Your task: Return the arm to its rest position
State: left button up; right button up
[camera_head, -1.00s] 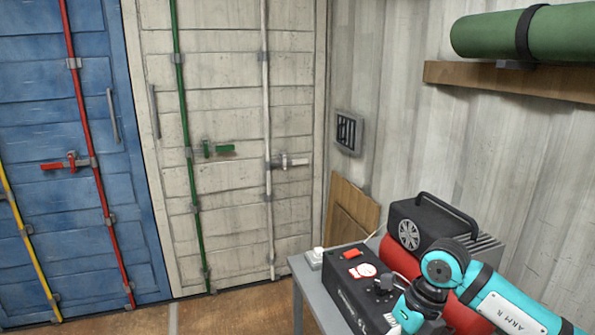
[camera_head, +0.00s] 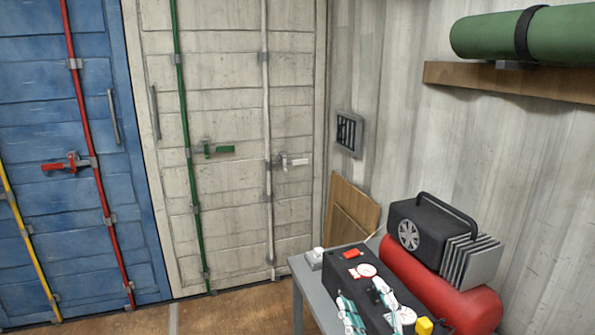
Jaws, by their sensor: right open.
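My right gripper (camera_head: 362,292) shows at the bottom edge, in front of the black control box (camera_head: 342,268) on the grey table. Its two pale fingers stand apart with nothing between them. The rest of my right arm is out of the picture below. I cannot tell whether the fingers touch the box. My left gripper is not in view.
A wooden shelf (camera_head: 510,84) with a green roll (camera_head: 555,33) juts from the right wall. The floor (camera_head: 235,314) before the blue and white doors is clear.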

jog(key=s+d+f+m+g+h, duration=0.3)
jog(key=s+d+f+m+g, duration=0.1)
jog(key=f, duration=0.4)
jog(key=s+d+f+m+g+h, duration=0.3)
jog(key=d+f+m+g, duration=0.1)
jog(key=f, duration=0.5)
jog(key=s+f+m+g, duration=0.1)
jog(key=s+f+g, duration=0.35)
jog(key=s, duration=0.45)
jog(key=s+f+m+g, duration=0.1)
jog(key=s+f+g, duration=0.4)
jog(key=s, duration=0.4)
jog(key=s+f+b, duration=0.3)
jog(key=f+b, duration=0.1)
jog(key=f, duration=2.9)
jog(key=s+d+f+g+b, duration=0.1)
jog(key=s+d+f+b, duration=0.1)
jog(key=s+f, duration=1.4)
jog(key=shift+d+f+g, duration=0.35)
jog(key=shift+d+f, duration=0.1)
jog(key=shift+d, duration=0.35)
